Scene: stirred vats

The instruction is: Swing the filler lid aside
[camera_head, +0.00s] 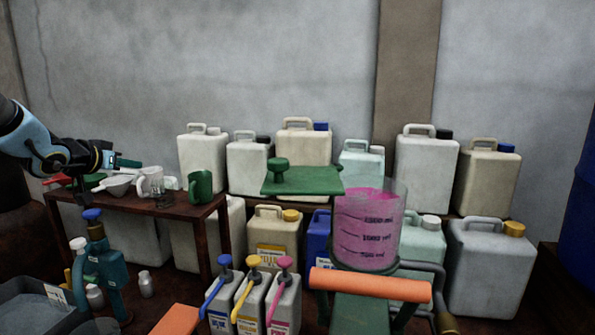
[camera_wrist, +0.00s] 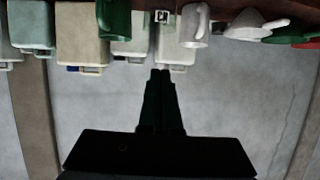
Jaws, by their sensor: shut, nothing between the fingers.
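The filler lid is a flat green plate (camera_head: 318,181) with a round green knob near its left end. It sits level with the rim of a clear graduated vessel (camera_head: 350,215) of pink liquid. Most of the plate lies left of the vessel, its right end close to or overlapping the left rim; I cannot tell if they touch. The vessel's mouth looks mostly uncovered. My gripper (camera_head: 133,163) is far to the left, above the wooden side table and well apart from the lid. In the wrist view my gripper (camera_wrist: 161,72) has its dark fingers together and empty.
The side table (camera_head: 207,210) holds a green mug (camera_head: 200,187), a white jug and bowls. Several canisters line the back wall. Pump bottles (camera_head: 249,300) stand in front, and an orange roll (camera_head: 370,284) lies before the vessel. A blue-capped teal pump (camera_head: 103,260) stands at left.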

